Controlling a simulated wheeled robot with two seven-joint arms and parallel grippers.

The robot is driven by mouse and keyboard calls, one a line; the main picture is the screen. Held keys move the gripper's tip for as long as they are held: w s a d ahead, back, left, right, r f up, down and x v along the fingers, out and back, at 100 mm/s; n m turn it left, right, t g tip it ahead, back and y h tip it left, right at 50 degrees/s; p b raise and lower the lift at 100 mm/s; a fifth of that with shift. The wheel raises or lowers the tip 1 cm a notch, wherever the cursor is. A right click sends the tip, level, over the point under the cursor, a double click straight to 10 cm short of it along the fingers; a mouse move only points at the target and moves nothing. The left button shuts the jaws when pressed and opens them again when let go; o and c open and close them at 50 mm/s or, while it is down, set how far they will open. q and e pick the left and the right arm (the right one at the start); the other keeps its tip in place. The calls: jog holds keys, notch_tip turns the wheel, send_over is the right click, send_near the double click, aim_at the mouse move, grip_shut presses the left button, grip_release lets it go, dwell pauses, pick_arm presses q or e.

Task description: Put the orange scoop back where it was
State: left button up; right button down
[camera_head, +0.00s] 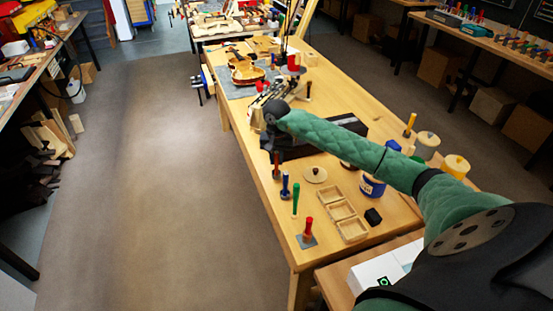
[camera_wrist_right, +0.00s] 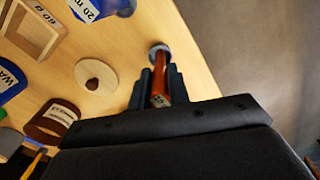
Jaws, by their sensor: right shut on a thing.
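My right gripper (camera_wrist_right: 158,80) is shut on an orange-brown handle (camera_wrist_right: 160,88), which looks to be the orange scoop. In the right wrist view a round grey piece (camera_wrist_right: 159,51) shows at the handle's far end, by the bench edge. I cannot tell whether it is part of the scoop or a holder under it. In the head view my right gripper (camera_head: 273,147) is over the bench's left edge, with a reddish-brown handle (camera_head: 276,164) just below it. My left gripper is not in view.
On the bench (camera_head: 272,200) near the gripper are a blue handle (camera_head: 285,186), a green handle (camera_head: 295,200), a red handle (camera_head: 308,228) and a round wooden lid (camera_head: 315,175). Shallow wooden boxes (camera_head: 341,210) and a blue jar (camera_head: 372,187) stand to the right.

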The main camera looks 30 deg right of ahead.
jog(key=shift+f, duration=0.65)
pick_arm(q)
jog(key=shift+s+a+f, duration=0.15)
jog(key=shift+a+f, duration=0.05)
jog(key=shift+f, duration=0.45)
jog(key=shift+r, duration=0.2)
pick_arm(e)
jog(key=shift+f, duration=0.1)
jog(key=c, duration=1.3)
grip_release()
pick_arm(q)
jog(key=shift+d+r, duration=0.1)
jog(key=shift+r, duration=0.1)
